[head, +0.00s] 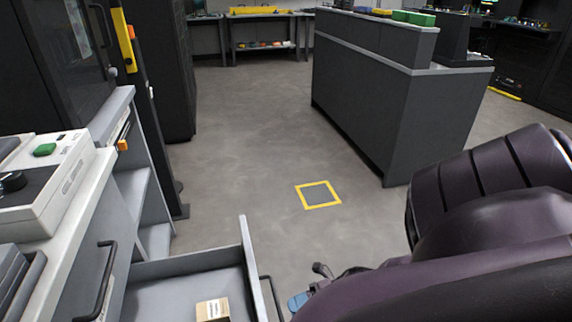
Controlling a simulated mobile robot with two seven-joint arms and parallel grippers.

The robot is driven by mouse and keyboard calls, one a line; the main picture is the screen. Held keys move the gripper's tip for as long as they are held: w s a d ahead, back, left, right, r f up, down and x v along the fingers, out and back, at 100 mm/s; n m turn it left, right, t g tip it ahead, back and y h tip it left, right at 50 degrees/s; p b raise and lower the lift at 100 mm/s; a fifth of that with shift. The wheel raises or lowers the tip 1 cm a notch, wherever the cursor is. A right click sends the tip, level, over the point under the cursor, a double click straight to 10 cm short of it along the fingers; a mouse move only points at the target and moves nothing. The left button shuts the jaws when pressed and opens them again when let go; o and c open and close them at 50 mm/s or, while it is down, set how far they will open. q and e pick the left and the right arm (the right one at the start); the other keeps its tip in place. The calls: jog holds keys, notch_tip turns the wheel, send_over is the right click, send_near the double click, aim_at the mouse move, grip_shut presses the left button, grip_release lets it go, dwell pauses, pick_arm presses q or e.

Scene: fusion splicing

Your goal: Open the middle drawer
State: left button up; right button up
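A grey drawer (180,295) stands pulled out from the cabinet at the lower left, below a shut front with a dark bar handle (104,282). I take it for the middle drawer, though lower fronts are out of view. A small tan box with a label (212,309) lies inside it. My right gripper (300,300) shows only in part, with a blue tip just right of the drawer's front panel, near its dark handle (271,296). My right arm hides the rest, so I cannot tell whether it touches the handle. My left gripper is out of view.
A white device with a green button (44,150) stands on the left worktop. A dark grey counter (400,110) stands at the back right. The floor between is clear around a yellow-outlined square (319,194). Dark cabinets (160,70) stand at the back left.

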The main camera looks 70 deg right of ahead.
pick_arm(q)
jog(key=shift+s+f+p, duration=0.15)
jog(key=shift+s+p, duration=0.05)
jog(key=shift+p, duration=0.1)
pick_arm(e)
jog(key=v, duration=0.6)
